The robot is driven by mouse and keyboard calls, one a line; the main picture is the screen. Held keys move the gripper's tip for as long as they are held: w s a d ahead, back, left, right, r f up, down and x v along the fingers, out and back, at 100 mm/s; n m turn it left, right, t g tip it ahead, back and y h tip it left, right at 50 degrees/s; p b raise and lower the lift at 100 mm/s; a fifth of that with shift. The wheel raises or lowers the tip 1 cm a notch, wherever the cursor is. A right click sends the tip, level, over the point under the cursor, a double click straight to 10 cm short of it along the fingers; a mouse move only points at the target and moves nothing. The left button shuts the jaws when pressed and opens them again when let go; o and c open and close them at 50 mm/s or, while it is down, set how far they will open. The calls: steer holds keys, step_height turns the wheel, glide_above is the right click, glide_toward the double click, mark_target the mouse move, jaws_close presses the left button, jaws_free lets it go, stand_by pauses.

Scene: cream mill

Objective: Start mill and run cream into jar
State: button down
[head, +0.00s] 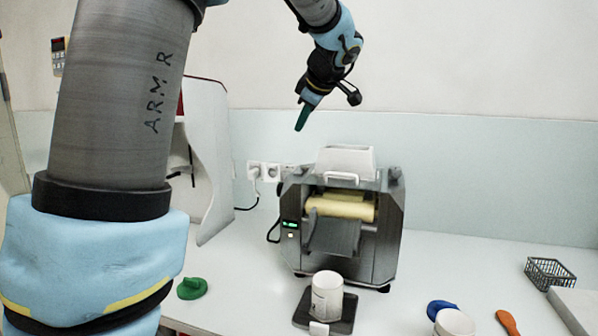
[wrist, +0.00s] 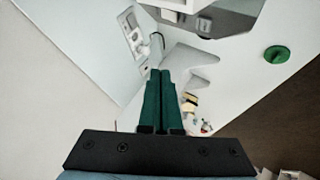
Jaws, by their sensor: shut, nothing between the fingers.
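The grey mill (head: 392,225) stands on the bench in the head view, with a white hopper (head: 345,160) on top. Cream-coloured rollers (head: 340,209) show in its front, above a dark sloping apron (head: 335,238). A small panel with a lit green display (head: 291,224) is on its left front. A white jar (head: 327,294) stands upright on a dark plate (head: 343,325) before the apron. I cannot see into the jar. My gripper (head: 300,128) is shut and empty, above and left of the hopper, touching nothing. Its green fingers also show in the wrist view (wrist: 161,76).
A green lid (head: 192,288) lies at the left. A blue lid (head: 440,308), white jar (head: 455,323), orange spatula (head: 507,322) and wire basket (head: 550,273) are at the right. Wall sockets (head: 264,171) with a cable are behind the mill.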

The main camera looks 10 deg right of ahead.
steer(key=shift+f, duration=0.15)
steer(key=b, duration=0.3)
glide_above(301, 173)
step_height(301, 173, down, 8)
steer(key=shift+s+r, duration=0.15)
steer(key=shift+r, duration=0.05)
steer(key=shift+f+b, duration=0.55)
steer(key=shift+b, duration=0.4)
steer(key=shift+f+b, duration=0.75)
steer(key=shift+b, duration=0.85)
stand_by(1.7)
stand_by(0.3)
steer(key=shift+r, duration=0.8)
steer(key=shift+r+p, duration=1.05)
steer(key=shift+r, duration=1.45)
